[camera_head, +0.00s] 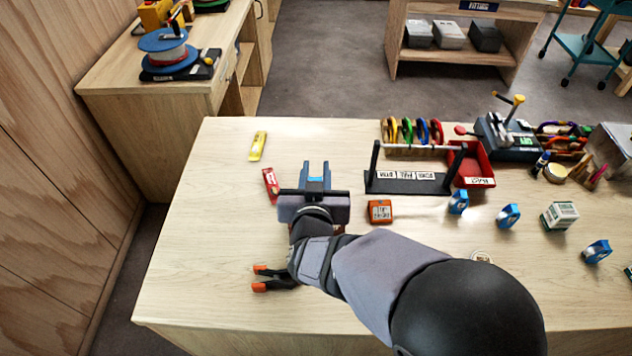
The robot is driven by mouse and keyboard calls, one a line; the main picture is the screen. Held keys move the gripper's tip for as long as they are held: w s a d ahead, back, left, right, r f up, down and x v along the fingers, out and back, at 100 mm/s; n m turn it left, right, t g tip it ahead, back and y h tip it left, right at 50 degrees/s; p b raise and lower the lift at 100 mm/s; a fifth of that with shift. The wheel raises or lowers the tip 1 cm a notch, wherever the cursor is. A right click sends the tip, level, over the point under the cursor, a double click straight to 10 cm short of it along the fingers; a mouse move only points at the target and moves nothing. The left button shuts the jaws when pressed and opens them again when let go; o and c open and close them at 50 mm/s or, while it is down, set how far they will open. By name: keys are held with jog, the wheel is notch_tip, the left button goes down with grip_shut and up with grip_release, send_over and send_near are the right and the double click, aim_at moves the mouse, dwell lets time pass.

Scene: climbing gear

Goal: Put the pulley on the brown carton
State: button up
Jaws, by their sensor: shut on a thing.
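My gripper (317,168) is over the left half of the table, fingers pointing to the back. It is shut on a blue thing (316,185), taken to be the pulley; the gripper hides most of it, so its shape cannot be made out. The brown carton (380,211) is a small orange-brown box with a pale label on top. It lies on the table to the right of my gripper, apart from it, in front of the black rack. Nothing is seen on top of the carton.
A red packet (270,185), a yellow item (257,146) and an orange-tipped clamp (272,281) lie left.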

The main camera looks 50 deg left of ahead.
jog(key=shift+f+p, duration=0.35)
jog(key=shift+f, duration=1.7)
jog(key=shift+f, duration=0.2)
jog(key=o, duration=1.1)
jog(key=shift+r, duration=0.1)
jog(key=b+v, duration=0.2)
jog(key=v, duration=1)
jog(key=shift+r, duration=0.2)
